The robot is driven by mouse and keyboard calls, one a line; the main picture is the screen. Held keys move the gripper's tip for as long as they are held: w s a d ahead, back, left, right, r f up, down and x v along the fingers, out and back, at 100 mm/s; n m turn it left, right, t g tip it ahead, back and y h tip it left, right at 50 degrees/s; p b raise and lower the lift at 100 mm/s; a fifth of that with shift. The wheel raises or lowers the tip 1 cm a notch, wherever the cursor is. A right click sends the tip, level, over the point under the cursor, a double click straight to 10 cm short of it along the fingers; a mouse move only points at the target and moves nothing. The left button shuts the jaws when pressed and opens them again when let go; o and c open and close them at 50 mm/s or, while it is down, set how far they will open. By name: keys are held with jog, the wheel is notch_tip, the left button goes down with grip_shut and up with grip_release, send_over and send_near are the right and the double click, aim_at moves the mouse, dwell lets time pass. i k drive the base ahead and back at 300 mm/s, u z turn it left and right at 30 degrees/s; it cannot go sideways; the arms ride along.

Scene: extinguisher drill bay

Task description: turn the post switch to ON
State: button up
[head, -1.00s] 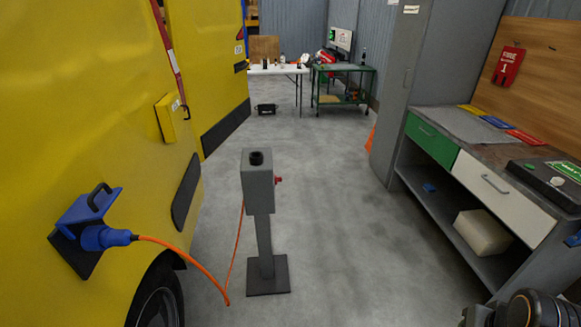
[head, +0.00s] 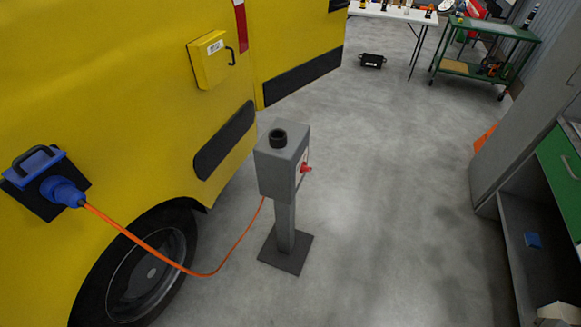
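The grey post (head: 285,220) stands on a dark square base plate on the floor, next to the yellow van. Its box (head: 279,174) has a black round socket (head: 278,138) on top. The red switch (head: 306,168) sticks out from the right side of the box, in front of a pale plate seen at a steep angle. I cannot read its ON or OFF position. My gripper is not in view.
An orange cable (head: 206,273) runs from the blue plug (head: 62,190) on the van (head: 110,90) down towards the post. A black case (head: 372,61) lies on the floor behind. A grey cabinet (head: 525,150) and bench stand at right. The floor right of the post is clear.

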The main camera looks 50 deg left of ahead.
aim_at(304, 168)
jog(key=u, duration=2.1)
jog(key=k, duration=0.45)
jog(key=z, duration=0.75)
jog(key=i, duration=0.75)
jog(key=u, duration=0.6)
jog(key=i, duration=0.55)
jog(key=u, duration=0.65)
